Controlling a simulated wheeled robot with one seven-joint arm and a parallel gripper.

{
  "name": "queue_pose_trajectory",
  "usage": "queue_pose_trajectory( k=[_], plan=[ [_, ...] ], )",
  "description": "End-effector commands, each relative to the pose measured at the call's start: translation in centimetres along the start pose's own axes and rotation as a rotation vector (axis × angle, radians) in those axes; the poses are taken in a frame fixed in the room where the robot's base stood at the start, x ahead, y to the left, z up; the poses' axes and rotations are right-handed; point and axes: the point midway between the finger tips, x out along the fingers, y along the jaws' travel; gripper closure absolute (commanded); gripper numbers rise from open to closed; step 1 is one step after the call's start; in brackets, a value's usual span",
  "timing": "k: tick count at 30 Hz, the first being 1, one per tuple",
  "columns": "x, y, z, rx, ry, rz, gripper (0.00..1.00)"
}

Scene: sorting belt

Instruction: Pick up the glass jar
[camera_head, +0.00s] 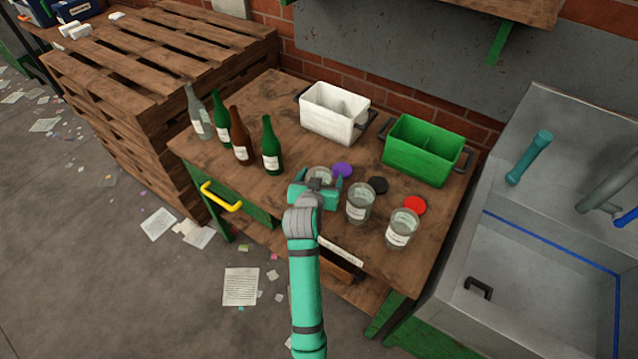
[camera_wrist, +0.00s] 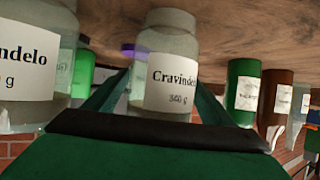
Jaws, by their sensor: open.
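Several glass jars labelled "Cravindelo" are on the wooden table. One glass jar (camera_head: 320,175) is just beyond my gripper (camera_head: 315,190), which partly hides it. In the wrist view this jar (camera_wrist: 170,75) stands centred ahead of my gripper (camera_wrist: 158,92), whose two teal fingers are apart, one towards each side. I cannot tell how far the fingertips reach along it. The wrist picture is upside down, and the jar's narrower neck is against the wood. Two more jars, a middle one (camera_head: 360,204) and a right one (camera_head: 402,230), stand to the right of my gripper.
Purple (camera_head: 342,170), black (camera_head: 377,185) and red (camera_head: 414,204) lids lie near the jars. Several bottles (camera_head: 240,148) stand at the left. A white bin (camera_head: 333,120) and a green bin (camera_head: 415,160) stand behind. A metal sink (camera_head: 545,270) is at the right.

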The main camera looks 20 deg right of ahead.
Motion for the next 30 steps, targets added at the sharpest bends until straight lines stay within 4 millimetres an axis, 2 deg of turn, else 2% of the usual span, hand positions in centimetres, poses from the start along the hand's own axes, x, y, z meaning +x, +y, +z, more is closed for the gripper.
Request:
queue_pose_trajectory(
  k=[8, 13, 14, 15, 25, 30],
  plan=[
    [0.3, 0.0, 0.0, -0.001, 0.000, -0.001, 0.24],
    [0.3, 0.1, 0.0, 0.000, 0.000, 0.001, 0.64],
    [0.3, 0.1, 0.0, 0.001, 0.000, 0.002, 0.71],
    [0.3, 0.2, 0.0, 0.001, 0.000, 0.002, 0.74],
    [0.1, 0.0, -0.3, 0.000, 0.002, -0.001, 0.74],
    [-0.4, -0.2, -1.5, 0.000, 0.005, -0.003, 0.74]
  ],
)
